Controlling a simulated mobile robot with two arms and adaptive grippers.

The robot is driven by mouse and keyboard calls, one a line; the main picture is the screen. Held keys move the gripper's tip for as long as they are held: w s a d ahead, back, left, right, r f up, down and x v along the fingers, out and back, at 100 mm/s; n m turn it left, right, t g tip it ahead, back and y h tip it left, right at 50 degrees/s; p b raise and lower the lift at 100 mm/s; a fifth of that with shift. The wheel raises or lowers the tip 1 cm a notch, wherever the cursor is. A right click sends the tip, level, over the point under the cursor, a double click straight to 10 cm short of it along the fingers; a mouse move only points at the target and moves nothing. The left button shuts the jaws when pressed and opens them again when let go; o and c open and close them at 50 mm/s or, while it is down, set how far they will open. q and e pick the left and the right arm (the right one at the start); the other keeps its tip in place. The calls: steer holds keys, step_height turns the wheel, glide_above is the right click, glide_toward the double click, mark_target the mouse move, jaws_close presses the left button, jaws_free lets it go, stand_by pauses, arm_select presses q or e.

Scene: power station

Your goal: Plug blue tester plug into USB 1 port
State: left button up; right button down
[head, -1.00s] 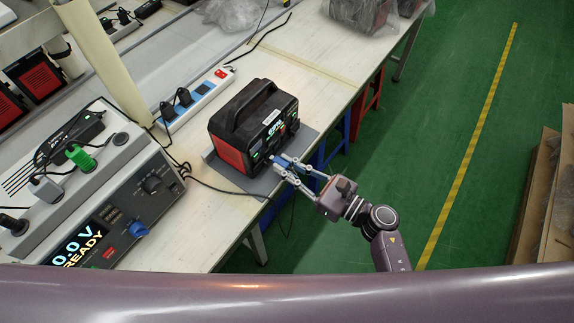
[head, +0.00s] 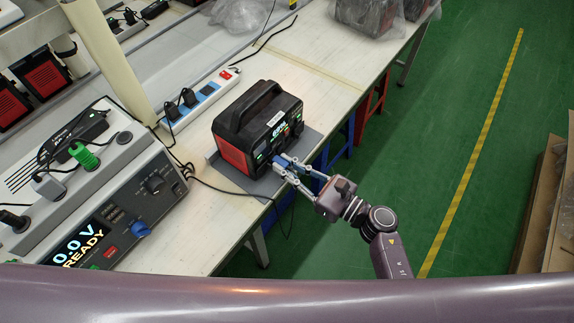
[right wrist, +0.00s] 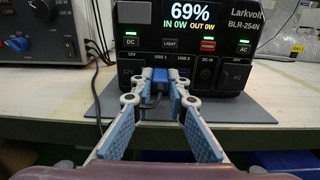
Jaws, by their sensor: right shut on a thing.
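The power station (head: 257,125), black with red sides and a top handle, stands on a grey mat (head: 262,186) on the bench. In the right wrist view its front panel (right wrist: 188,45) shows 69% and a row of ports labelled USB 1 and USB 2. My right gripper (head: 283,166) is shut on the blue tester plug (right wrist: 159,80) right in front of the panel, at the USB labels. The plug's tip and the USB 1 port are hidden, so I cannot tell how far it is in. My left gripper is out of view.
A tester unit (head: 125,215) reading 0.0 V READY stands at the left with several plugs on top. A white power strip (head: 203,97) lies behind the station. A dark cable (head: 225,189) runs over the bench edge.

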steer(key=shift+w+a, duration=0.1)
steer(key=shift+a, duration=0.05)
steer(key=c, duration=1.8)
jaws_free()
steer(key=v, duration=1.2)
